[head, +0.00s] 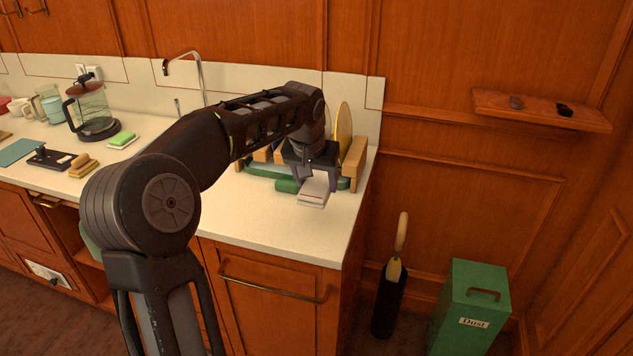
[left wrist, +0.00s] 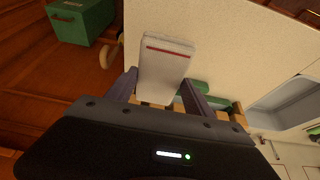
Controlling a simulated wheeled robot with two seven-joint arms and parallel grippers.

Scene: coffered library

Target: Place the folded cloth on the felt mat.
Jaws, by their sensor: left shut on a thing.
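The folded cloth (head: 313,192) is white with a red stripe. My left gripper (head: 313,180) is shut on it near the counter's right end, in front of the dish rack. In the left wrist view the cloth (left wrist: 165,62) sticks out flat from between the two fingers (left wrist: 163,92). I cannot tell whether it touches the counter. A flat teal piece (head: 17,151), which looks like the felt mat, lies at the far left of the counter, well away from the gripper. My right gripper is not in view.
The dish rack (head: 356,165) holds plates, with a green roll-like thing (head: 288,185) before it. A black tray (head: 50,157), sponges (head: 122,139) and a French press (head: 92,112) stand on the left counter. The front right counter (head: 280,230) is clear. A green dust bin (head: 470,305) stands on the floor.

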